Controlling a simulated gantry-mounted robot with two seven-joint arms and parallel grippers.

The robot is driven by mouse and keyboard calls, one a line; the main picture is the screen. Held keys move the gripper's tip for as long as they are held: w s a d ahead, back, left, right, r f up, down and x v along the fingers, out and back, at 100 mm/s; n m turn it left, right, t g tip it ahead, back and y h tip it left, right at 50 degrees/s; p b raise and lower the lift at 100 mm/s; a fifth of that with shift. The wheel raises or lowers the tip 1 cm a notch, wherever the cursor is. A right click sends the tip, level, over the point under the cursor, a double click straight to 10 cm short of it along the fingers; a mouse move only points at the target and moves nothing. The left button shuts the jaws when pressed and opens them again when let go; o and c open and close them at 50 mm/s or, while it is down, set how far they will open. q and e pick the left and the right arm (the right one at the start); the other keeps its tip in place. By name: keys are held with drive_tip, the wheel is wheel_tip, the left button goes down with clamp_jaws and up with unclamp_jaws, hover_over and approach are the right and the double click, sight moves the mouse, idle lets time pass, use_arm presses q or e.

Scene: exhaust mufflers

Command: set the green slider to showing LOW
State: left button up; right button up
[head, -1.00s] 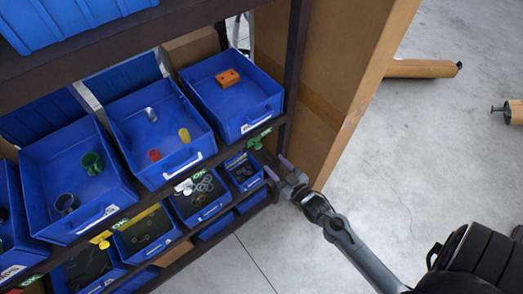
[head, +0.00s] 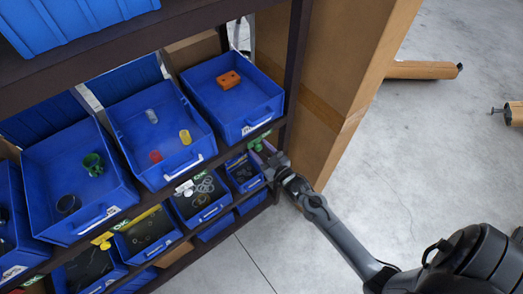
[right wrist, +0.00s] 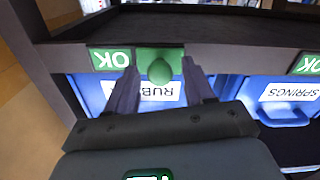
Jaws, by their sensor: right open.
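The green slider (head: 256,144) sits on the dark shelf edge below the right-hand blue bin. In the right wrist view, the slider (right wrist: 160,62) is a green plate with a round knob, and a green OK label shows beside it on the left, upside down. My right gripper (head: 267,151) is at the shelf edge by the slider. In the right wrist view, its two open fingers (right wrist: 161,88) stand on either side of the knob, with gaps between them and it. My left gripper is not in view.
Blue bins (head: 239,130) with small parts stand on the shelves. A yellow slider (head: 102,238) and a white slider (head: 184,187) sit along the same shelf edge. A tall cardboard box (head: 335,110) stands right of the rack post.

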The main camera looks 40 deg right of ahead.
sight(267, 133)
clamp_jaws()
drive_tip(key=d, duration=0.6)
drive_tip(key=shift+s+d, duration=0.25)
drive_tip(key=shift+d, duration=0.05)
unclamp_jaws()
drive_tip(key=shift+d, duration=0.15)
